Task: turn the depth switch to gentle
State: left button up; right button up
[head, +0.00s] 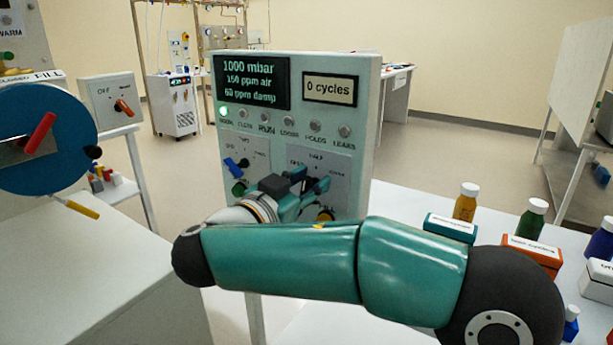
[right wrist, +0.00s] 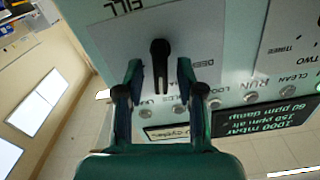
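The depth switch (right wrist: 160,62) is a black lever knob with a white line on a pale plate of the instrument panel. In the right wrist view, which shows the panel upside down, the white line points down toward the row of lamps. Part of a "DEEP" label shows beside it; the word gentle is not readable. My right gripper (right wrist: 160,74) is open, one finger on each side of the knob, with gaps showing. In the head view my right gripper (head: 308,181) is at the panel's right plate and hides the switch. My left gripper is not in view.
The panel (head: 362,110) has a dark readout (head: 251,82), a cycles display (head: 330,88) and a lamp row. A blue knob (head: 236,164) and green knob (head: 239,188) sit left of my gripper. Bottles and boxes, including an orange box (head: 532,254), stand on the right-hand table.

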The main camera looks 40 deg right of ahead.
jog(key=shift+a, duration=0.1)
grip_shut()
jog(key=shift+w, duration=0.1)
dwell(0.3)
jog(key=shift+w+a+n+b, duration=0.1)
jog(key=shift+n+b, duration=0.45)
jog(key=shift+n, duration=0.45)
jog(key=shift+w+a+n+b, duration=0.1)
jog(key=shift+w+n+b, duration=0.05)
jog(key=shift+n, duration=0.8)
jog(key=shift+w+n+b, duration=0.15)
jog(key=shift+n, duration=0.8)
grip_release()
